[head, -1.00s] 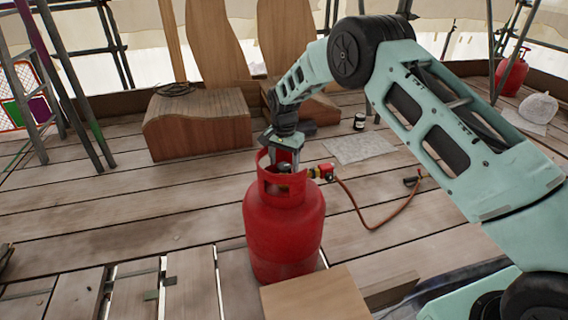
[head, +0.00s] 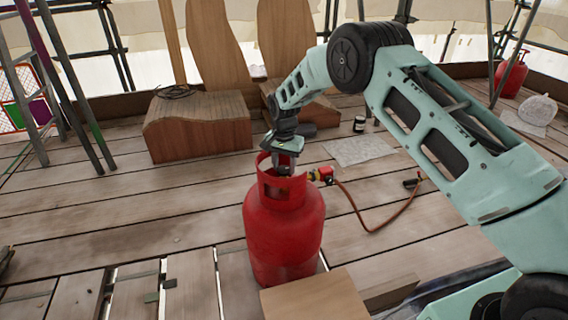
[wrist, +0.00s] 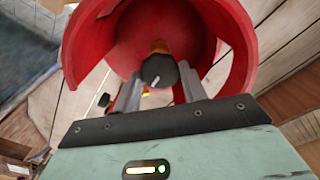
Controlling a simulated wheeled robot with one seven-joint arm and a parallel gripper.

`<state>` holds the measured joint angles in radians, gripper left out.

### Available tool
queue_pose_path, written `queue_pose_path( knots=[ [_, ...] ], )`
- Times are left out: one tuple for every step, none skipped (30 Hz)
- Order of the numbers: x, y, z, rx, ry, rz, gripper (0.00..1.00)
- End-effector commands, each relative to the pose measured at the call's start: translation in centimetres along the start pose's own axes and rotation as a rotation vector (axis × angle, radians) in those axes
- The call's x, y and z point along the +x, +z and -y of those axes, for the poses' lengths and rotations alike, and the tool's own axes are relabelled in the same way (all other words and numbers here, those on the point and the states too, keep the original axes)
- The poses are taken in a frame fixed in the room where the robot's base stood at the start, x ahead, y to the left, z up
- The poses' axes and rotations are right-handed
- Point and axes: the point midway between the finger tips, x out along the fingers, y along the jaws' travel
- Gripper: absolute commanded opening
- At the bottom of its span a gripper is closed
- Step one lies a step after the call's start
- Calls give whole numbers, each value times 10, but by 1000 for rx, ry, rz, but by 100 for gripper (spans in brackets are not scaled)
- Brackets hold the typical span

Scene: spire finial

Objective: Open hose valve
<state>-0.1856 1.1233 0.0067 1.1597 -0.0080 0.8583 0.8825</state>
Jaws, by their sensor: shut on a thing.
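A red gas cylinder (head: 284,235) stands upright on the plank floor, with an open collar around its top. My gripper (head: 284,170) points down into the collar. In the wrist view my gripper (wrist: 163,84) is shut on a black knob (wrist: 158,71) with a white mark, on a brass-coloured stem inside the collar. A red hose fitting (head: 325,173) sits at the collar's right side, joined to an orange-brown hose (head: 372,226). The fitting shows partly behind my left finger in the wrist view. The collar and gripper hide the knob in the head view.
A wooden box (head: 317,297) stands close in front of the cylinder. Wooden blocks (head: 198,125) and tall panels are behind, with a small dark jar (head: 359,123) and a grey sheet (head: 358,150) at right.

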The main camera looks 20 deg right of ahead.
Motion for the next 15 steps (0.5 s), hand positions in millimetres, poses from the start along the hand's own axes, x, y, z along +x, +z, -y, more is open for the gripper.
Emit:
queue_pose_path(
  knots=[
    [-2, 0, -1, -28, 1, 2, 19],
    [-2, 0, -1, -48, 1, 2, 19],
    [-2, 0, -1, -78, 1, 2, 19],
    [-2, 0, 0, -103, 1, 2, 19],
    [-3, 0, 0, -129, 1, 2, 19],
    [-3, 0, 0, -165, 1, 1, 19],
    [-3, 0, 0, -193, 1, 1, 19],
    [-3, 0, 0, -220, 1, 2, 19],
    [-2, 1, 0, -259, 1, 2, 19],
    [-2, 1, 0, -287, 1, 2, 19],
    [-2, 1, 0, -315, 1, 2, 19],
    [-2, 1, 0, -353, 1, 2, 19],
    [-2, 0, 0, -382, 1, 2, 19],
    [-2, 0, 0, -412, 1, 2, 19],
    [-2, 0, 0, -449, 1, 2, 19]
  ],
)
